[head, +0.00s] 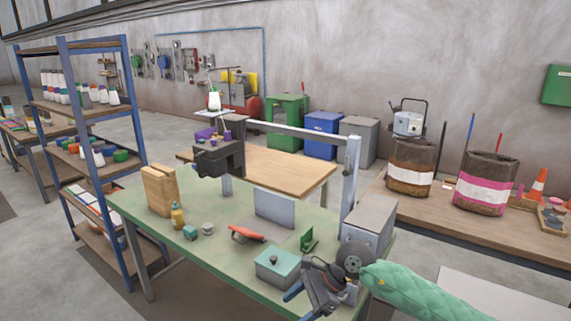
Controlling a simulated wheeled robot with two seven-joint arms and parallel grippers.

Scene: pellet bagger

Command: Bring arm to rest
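My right arm comes in from the lower right in a quilted teal sleeve (415,288). Its dark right gripper (303,301) hangs over the front right edge of the green-topped bench (190,258). Two blue-tipped fingers show apart, with nothing seen between them. The gripper is just in front of a teal box with a knob (278,267) and a grey box (370,224); I cannot tell whether it touches either. My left arm and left gripper are not in view.
On the bench are a wooden block (160,191), a yellow bottle (177,216), a red-orange tool (246,234) and an upright grey plate (274,209). A metal frame (349,180) carries a dark machine head (219,158). A blue shelf (70,120) stands left.

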